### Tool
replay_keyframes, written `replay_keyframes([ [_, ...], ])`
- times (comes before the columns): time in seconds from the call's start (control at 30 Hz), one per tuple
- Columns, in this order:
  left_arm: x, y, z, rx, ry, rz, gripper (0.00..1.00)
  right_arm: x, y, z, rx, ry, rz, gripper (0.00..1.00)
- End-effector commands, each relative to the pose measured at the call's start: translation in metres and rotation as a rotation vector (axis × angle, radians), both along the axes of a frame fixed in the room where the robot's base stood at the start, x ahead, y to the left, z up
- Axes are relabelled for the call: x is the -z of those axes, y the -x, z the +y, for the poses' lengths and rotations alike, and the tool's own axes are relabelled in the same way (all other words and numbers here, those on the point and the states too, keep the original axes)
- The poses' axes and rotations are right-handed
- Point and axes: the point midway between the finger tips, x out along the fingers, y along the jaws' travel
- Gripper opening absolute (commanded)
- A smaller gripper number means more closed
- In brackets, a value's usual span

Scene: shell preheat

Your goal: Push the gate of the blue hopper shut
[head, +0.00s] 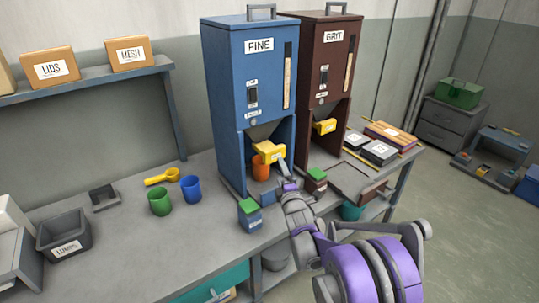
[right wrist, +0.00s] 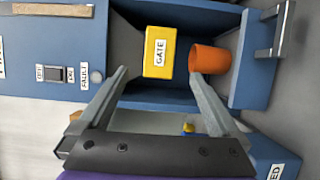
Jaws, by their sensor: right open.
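The blue hopper (head: 244,88), labelled FINE, stands on the bench. Its yellow gate (head: 268,151) sticks out at the front of the lower opening; in the right wrist view the gate (right wrist: 157,52) shows its GATE label. An orange cup (head: 261,170) stands under the gate and also shows in the right wrist view (right wrist: 207,59). My right gripper (head: 284,168) is at the front of the opening, close to the gate. In the right wrist view its fingers (right wrist: 160,76) are spread and empty, with the gate beyond them. Contact with the gate cannot be told. My left gripper is out of view.
A brown GRIT hopper (head: 322,70) stands right of the blue one. Green (head: 160,201) and blue (head: 191,189) cups stand to the left.

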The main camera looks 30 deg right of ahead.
Motion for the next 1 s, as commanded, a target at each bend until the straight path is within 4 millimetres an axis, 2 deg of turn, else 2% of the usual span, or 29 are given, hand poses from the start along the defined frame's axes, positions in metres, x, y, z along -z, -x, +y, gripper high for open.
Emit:
replay_keyframes([
  [0.5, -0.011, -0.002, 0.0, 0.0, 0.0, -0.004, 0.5, -0.001, -0.083, -0.026, -0.001, -0.003, 0.0, 0.99],
  [0.7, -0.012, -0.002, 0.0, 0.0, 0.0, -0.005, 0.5, -0.001, -0.096, -0.03, -0.001, -0.004, 0.001, 0.99],
  [0.97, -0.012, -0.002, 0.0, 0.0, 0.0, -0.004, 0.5, -0.001, -0.098, -0.031, -0.001, -0.005, 0.0, 0.99],
  [1.0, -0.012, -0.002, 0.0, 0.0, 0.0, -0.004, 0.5, -0.001, -0.098, -0.031, -0.001, -0.005, 0.0, 0.95],
])
